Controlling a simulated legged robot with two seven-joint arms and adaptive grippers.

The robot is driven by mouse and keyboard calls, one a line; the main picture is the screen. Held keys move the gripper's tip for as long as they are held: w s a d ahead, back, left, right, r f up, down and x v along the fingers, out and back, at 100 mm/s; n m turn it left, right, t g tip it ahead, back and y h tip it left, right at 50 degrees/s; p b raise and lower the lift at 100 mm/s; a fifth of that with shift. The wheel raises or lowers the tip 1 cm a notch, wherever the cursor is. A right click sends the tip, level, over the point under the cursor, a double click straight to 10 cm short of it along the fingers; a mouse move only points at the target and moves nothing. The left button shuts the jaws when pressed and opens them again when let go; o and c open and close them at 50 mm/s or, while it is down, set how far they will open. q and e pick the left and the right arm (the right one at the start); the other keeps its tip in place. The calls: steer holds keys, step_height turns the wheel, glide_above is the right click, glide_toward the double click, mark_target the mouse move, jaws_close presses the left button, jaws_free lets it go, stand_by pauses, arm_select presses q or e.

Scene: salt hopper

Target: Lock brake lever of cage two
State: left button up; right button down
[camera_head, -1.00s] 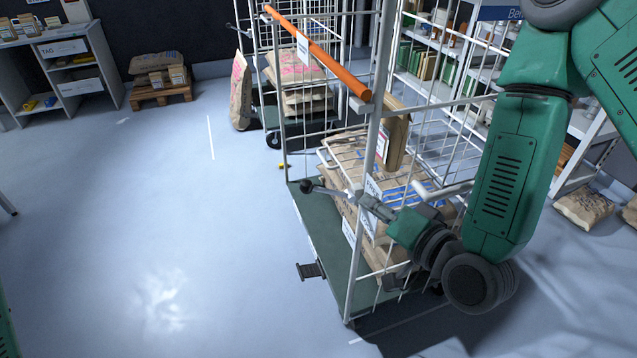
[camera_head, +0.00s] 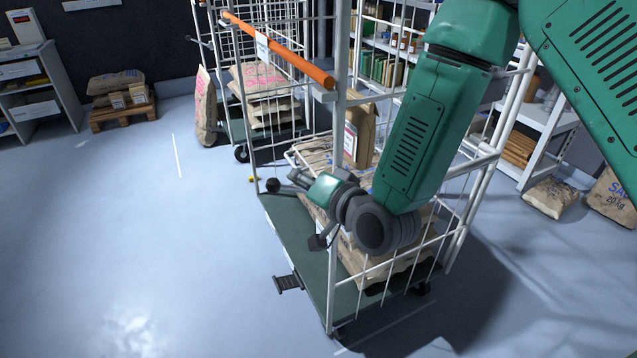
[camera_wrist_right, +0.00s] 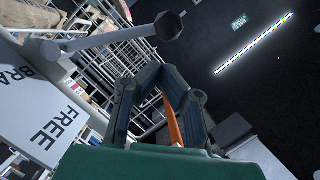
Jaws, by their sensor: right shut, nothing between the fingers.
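The roll cage in front (camera_head: 333,205) has an orange bar (camera_head: 280,50) and a dark green deck (camera_head: 290,225). A brake lever with a dark round knob (camera_head: 272,185) sticks out left at its side; its shaft is mostly hidden by my right gripper (camera_head: 297,177). In the right wrist view the lever's knob (camera_wrist_right: 168,25) and grey shaft (camera_wrist_right: 105,38) cross the upper left, beside a white plate (camera_wrist_right: 45,110) reading "BRA…" and "FREE". My right gripper (camera_wrist_right: 160,72) is shut and empty, close to the knob, with no contact visible. My left gripper is not seen.
A second cage with sacks (camera_head: 270,95) stands behind. A small dark pedal (camera_head: 287,283) juts from the front cage's deck edge. Sacks (camera_head: 320,155) fill the cage. Shelves (camera_head: 520,150) stand right. The floor at left (camera_head: 120,230) is clear.

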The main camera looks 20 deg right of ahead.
steer(key=shift+w+a+f, duration=0.5)
steer(key=shift+a+f, duration=0.2)
steer(key=shift+a, duration=0.2)
